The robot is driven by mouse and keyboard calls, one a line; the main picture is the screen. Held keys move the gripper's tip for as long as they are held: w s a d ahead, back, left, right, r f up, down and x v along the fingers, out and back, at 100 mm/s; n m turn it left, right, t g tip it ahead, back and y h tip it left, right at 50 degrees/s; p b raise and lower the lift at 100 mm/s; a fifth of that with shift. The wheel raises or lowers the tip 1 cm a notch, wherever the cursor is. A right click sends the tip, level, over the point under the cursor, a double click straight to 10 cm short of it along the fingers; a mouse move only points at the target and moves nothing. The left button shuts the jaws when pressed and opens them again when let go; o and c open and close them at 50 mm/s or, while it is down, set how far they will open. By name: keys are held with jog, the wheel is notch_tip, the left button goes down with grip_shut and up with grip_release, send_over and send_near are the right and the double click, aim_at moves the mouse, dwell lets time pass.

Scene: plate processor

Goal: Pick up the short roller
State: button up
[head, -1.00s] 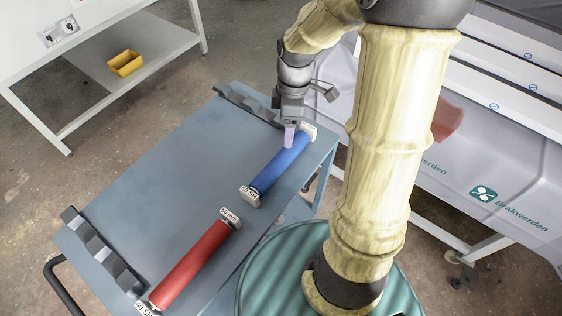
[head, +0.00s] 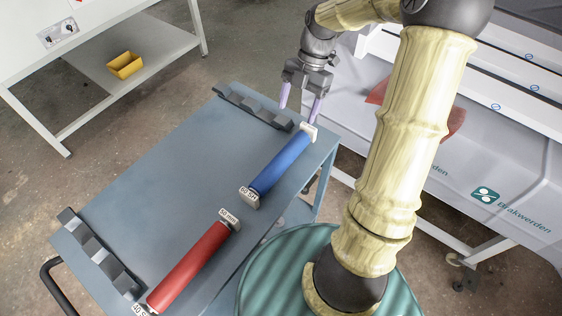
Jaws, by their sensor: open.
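A blue roller (head: 280,163) with pale square end blocks lies diagonally on the right part of the blue-grey cart top (head: 165,170). A red roller (head: 190,267) with similar labelled ends lies nearer, at the front of the cart. The blue roller looks a little shorter than the red one, whose near end is cut off by the picture edge. My gripper (head: 300,104) is open and empty, fingers pointing down. It appears above the cart's far right corner, near the far end of the blue roller; its exact height is hard to tell.
Dark notched holders stand at the cart's far edge (head: 252,106) and left edge (head: 98,252). A white table with a yellow bin (head: 125,64) on its shelf is at upper left. A white machine marked Brakwerden (head: 500,195) stands at right. The cart's middle is clear.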

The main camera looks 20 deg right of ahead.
aim_at(283, 155)
jog(key=x, duration=1.2)
jog(key=shift+f, duration=0.15)
jog(key=x, duration=0.5)
jog(key=shift+w+f, duration=0.1)
jog(key=shift+f, duration=0.05)
jog(key=shift+c, duration=0.2)
jog(key=c, duration=1.4)
